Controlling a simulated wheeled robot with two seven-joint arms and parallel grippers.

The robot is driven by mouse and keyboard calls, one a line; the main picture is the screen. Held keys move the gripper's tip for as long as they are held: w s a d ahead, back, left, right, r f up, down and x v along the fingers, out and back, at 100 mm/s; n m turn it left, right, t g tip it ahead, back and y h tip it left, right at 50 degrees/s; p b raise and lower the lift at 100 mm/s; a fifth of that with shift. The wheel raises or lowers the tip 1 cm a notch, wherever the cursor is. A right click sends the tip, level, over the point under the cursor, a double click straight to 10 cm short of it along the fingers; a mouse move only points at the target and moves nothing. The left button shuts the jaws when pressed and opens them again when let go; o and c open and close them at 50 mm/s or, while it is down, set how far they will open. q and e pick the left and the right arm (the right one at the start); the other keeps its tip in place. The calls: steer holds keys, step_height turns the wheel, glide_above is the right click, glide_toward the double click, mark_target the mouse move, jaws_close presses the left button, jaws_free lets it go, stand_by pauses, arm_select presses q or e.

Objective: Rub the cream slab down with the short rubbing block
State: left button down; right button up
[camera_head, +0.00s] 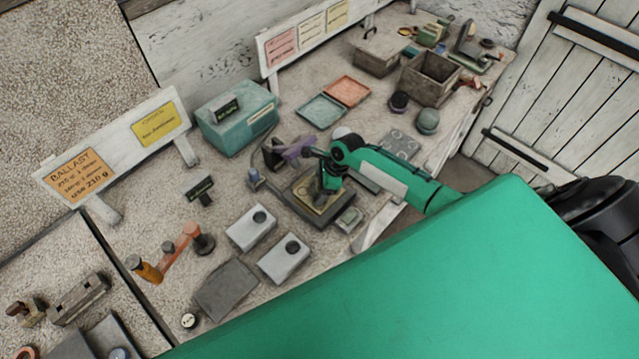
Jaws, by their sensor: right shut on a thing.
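The cream slab (307,196) lies in a dark, square, low-rimmed tray (300,212) near the middle of the bench. My right gripper (327,186) points down over the slab, its arm coming in from the right. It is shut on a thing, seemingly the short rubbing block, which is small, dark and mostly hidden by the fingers. The block's lower end is at or very close to the slab; I cannot tell if it touches. My left gripper is not in view.
Two pale blocks with dark knobs (251,229) and a grey plate (227,289) lie to the left. A small greenish block (349,219) sits right of the tray. A teal box (237,117) and open wooden crate (430,78) stand behind.

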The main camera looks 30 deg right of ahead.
steer(key=shift+s+a, duration=0.4)
steer(key=shift+s, duration=0.45)
steer(key=shift+s+a, duration=0.35)
steer(key=shift+s, duration=0.45)
steer(key=shift+r, duration=0.1)
steer(key=shift+w, duration=0.1)
steer(key=shift+w+d+r, duration=0.25)
steer(key=shift+w+r, duration=0.1)
steer(key=shift+w, duration=0.15)
steer(key=shift+w+d+r, duration=0.25)
steer(key=shift+w+r, duration=0.1)
steer(key=shift+w, duration=0.15)
steer(key=shift+r, duration=1.25)
steer(key=shift+r, duration=2)
